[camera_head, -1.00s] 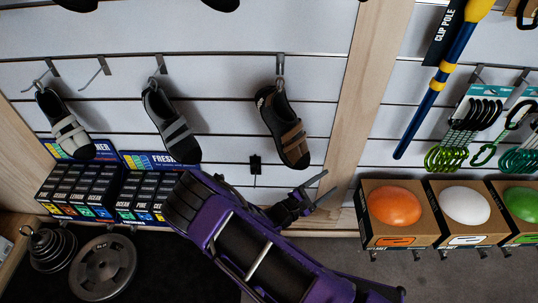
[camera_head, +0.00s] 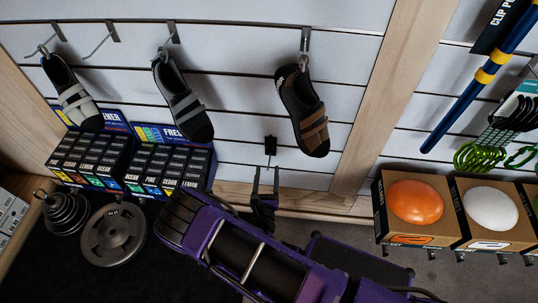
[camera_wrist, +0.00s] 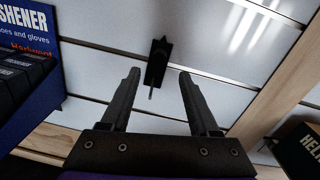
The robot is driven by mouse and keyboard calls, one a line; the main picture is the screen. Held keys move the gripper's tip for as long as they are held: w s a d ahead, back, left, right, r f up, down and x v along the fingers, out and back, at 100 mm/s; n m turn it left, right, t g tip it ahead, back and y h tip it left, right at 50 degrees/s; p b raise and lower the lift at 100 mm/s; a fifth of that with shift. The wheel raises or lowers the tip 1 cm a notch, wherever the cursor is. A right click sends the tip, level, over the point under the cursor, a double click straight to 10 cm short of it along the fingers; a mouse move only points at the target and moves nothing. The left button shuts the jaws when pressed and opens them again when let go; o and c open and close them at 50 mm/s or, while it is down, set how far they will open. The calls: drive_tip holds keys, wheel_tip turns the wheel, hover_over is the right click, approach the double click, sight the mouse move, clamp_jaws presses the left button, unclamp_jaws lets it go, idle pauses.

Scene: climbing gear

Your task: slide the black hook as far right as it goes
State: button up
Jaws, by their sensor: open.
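The small black hook (camera_head: 270,147) sits on a slot of the white slatted wall, below and left of the brown shoe. In the wrist view the black hook (camera_wrist: 156,62) is ahead of my gripper, its thin prong pointing toward me. My gripper (camera_wrist: 157,75) is open, with one finger on each side of the hook's line of sight. In the head view my gripper (camera_head: 265,178) is just below the hook, fingers pointing up at the wall. I cannot tell whether the fingers overlap the prong in depth.
A wooden upright (camera_head: 375,100) stands right of the hook. A brown shoe (camera_head: 305,110) hangs above right. Freshener boxes (camera_head: 165,170) stand at left, helmet boxes (camera_head: 413,210) at right. The slot between hook and upright looks clear.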

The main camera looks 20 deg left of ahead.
sight(269, 151)
drive_tip(key=x, duration=0.7)
drive_tip(key=shift+w+a+b, duration=0.1)
drive_tip(key=shift+w+b, duration=0.25)
drive_tip(key=shift+w, duration=0.05)
clamp_jaws()
idle(0.9)
